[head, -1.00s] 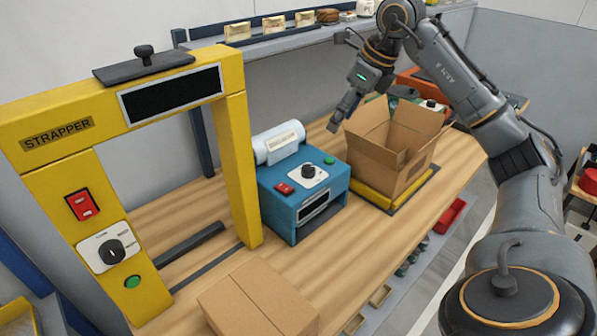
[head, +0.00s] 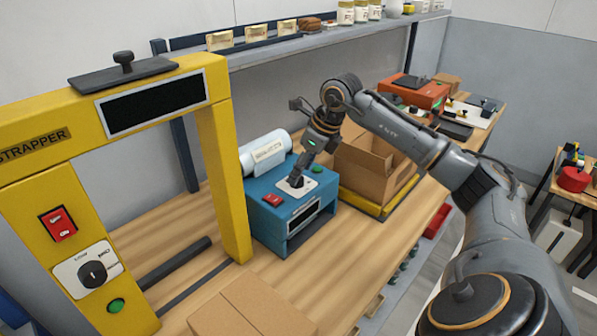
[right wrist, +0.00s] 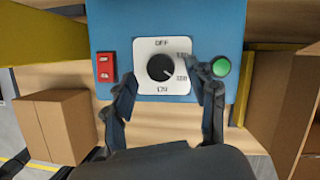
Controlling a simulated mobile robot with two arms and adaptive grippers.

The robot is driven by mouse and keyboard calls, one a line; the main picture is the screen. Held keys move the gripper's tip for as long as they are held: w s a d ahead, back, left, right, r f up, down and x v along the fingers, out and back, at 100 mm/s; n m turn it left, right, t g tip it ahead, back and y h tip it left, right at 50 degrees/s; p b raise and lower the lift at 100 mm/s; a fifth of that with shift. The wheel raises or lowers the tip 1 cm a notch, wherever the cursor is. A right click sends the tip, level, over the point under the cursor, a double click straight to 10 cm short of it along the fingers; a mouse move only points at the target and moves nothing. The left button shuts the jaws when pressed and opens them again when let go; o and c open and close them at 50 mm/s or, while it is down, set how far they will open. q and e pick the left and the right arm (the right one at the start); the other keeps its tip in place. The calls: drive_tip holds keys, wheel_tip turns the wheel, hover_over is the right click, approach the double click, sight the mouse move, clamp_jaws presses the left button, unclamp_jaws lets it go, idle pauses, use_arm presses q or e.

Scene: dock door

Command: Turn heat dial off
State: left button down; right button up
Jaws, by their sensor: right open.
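The heat dial (right wrist: 160,67) is a round black knob on a white plate marked OFF at the top, with several numbers at the right and bottom. Its white pointer line aims to the lower right, toward the middle number. The plate sits on the blue machine (head: 262,214), between a red switch (right wrist: 105,67) and a green button (right wrist: 221,67). My right gripper (head: 297,182) is over the plate and mostly hides the knob in the head view. In the right wrist view its open fingers (right wrist: 163,84) stand either side of the knob, with nothing gripped. My left gripper is not in view.
The yellow strapper frame (head: 222,165), with its own dial (head: 92,273), stands left of the blue machine. A white roll (head: 265,152) lies behind it. An open carton (head: 372,172) stands to the right. A closed carton (head: 245,310) lies in front.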

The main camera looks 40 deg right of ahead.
drive_tip(key=shift+x, duration=1.05)
drive_tip(key=shift+s, duration=0.1)
drive_tip(key=c, duration=1.1)
drive_tip(key=shift+c, duration=0.2)
